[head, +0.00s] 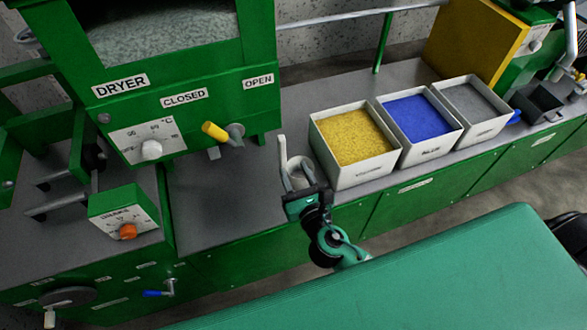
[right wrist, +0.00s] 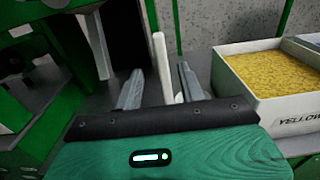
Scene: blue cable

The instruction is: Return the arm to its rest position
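My right arm reaches in from the bottom of the head view. Its gripper (head: 297,184) is low over the grey bench, left of the yellow bin. In the right wrist view the two grey fingers of this gripper (right wrist: 158,84) stand apart. A thin white upright piece (right wrist: 161,66) shows between them, and it also shows in the head view (head: 283,152). A curled white part is beside it. I cannot tell whether the fingers touch the white piece. My left gripper is not in view.
A green dryer (head: 190,100) with a yellow-tipped lever (head: 214,131) stands left of the gripper. To the right are open bins of yellow (head: 345,172), blue (head: 432,149) and grey (head: 486,132) material. A control box (head: 125,214) with an orange knob is at the left.

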